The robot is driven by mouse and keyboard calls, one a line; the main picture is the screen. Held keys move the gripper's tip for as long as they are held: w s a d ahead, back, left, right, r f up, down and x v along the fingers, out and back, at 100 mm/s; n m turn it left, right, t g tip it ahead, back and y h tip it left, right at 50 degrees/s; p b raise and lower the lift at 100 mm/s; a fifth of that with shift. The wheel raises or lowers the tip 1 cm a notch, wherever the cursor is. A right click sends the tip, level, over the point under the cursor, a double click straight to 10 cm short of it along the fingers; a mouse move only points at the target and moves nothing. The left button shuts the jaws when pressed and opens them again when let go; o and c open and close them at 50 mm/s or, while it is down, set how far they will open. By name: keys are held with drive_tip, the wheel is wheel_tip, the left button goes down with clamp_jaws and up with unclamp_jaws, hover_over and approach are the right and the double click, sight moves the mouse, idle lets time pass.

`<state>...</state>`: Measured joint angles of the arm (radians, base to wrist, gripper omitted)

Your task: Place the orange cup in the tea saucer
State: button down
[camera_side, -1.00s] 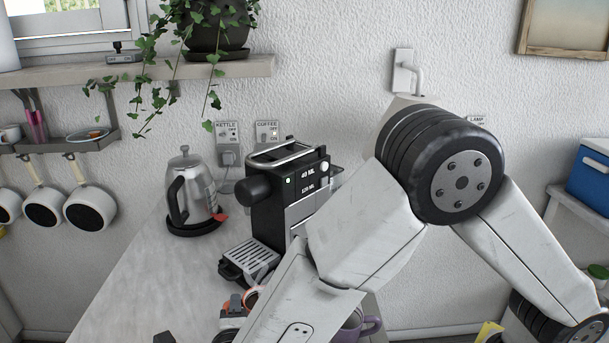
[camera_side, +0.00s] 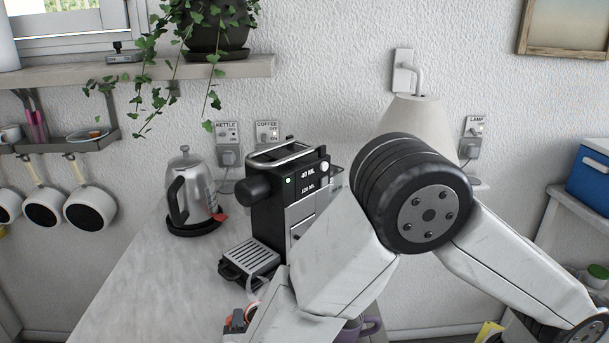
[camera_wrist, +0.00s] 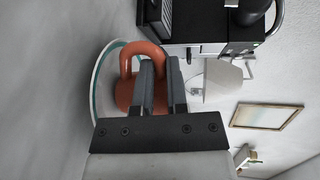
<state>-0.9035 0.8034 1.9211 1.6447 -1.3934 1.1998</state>
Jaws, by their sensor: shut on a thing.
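The orange cup (camera_wrist: 124,92) is in the wrist view, with its looped handle toward the top of the picture. My gripper (camera_wrist: 160,66) is shut on the orange cup, and its fingers hide part of the cup. The tea saucer (camera_wrist: 95,84), white with a teal ring, shows directly behind the cup. I cannot tell whether the cup touches the saucer or hangs just above it.
A black and silver coffee machine (camera_side: 272,215) with a drip tray (camera_side: 251,258) stands close behind my arm. A kettle (camera_side: 191,190) stands further back left. A purple mug (camera_side: 371,325) is partly hidden at my arm's right. The counter's left part (camera_side: 145,285) is clear.

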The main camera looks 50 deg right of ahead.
drive_tip(key=c, duration=0.7)
unclamp_jaws()
drive_tip(key=shift+f, duration=0.1)
drive_tip(key=shift+o, duration=0.2)
drive_tip(key=shift+r, duration=0.2)
drive_tip(key=shift+v, duration=3.75)
drive_tip(key=shift+d, duration=0.1)
drive_tip(key=shift+x, duration=3.65)
drive_tip(key=shift+w+f, duration=0.1)
drive_tip(key=shift+f, duration=0.1)
